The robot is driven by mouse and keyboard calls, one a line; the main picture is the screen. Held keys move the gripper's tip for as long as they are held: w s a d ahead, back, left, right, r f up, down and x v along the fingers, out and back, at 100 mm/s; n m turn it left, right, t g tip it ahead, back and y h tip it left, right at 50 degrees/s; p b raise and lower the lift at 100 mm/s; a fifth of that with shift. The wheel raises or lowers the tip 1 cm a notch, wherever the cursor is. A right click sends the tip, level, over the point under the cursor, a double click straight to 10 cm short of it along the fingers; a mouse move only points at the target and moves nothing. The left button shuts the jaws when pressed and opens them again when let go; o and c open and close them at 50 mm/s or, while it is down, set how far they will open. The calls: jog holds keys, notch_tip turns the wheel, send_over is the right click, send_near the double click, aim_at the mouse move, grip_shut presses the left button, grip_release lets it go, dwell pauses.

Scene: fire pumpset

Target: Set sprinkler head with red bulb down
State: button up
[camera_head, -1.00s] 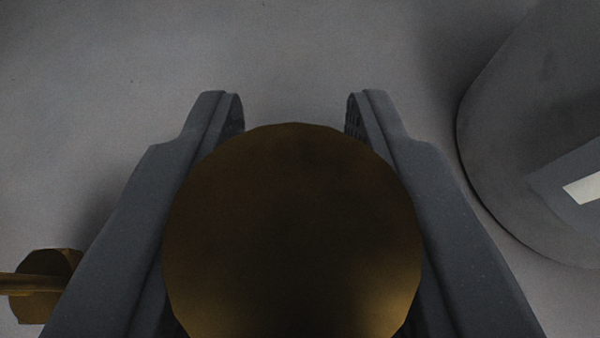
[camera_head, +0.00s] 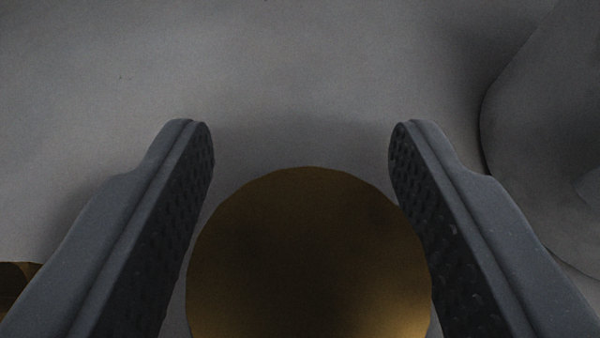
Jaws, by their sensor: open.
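The sprinkler head (camera_head: 308,255) shows as a round, dark brass disc at the bottom middle of the camera_head view. Its red bulb and lower parts are hidden beneath the disc. My gripper (camera_head: 300,135) is open, with one dark ridged finger on each side of the disc. A gap shows between the left finger and the disc near the fingertip. On the right, the disc's edge comes close to the finger, and I cannot tell if they touch.
A grey surface (camera_head: 300,60) fills the background and is clear ahead of the fingertips. A large grey rounded object (camera_head: 550,150) stands at the right. A small brass piece (camera_head: 14,285) is partly in view at the left edge.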

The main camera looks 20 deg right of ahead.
jog(key=b+v, duration=0.2)
jog(key=v, duration=1)
jog(key=shift+b, duration=0.4)
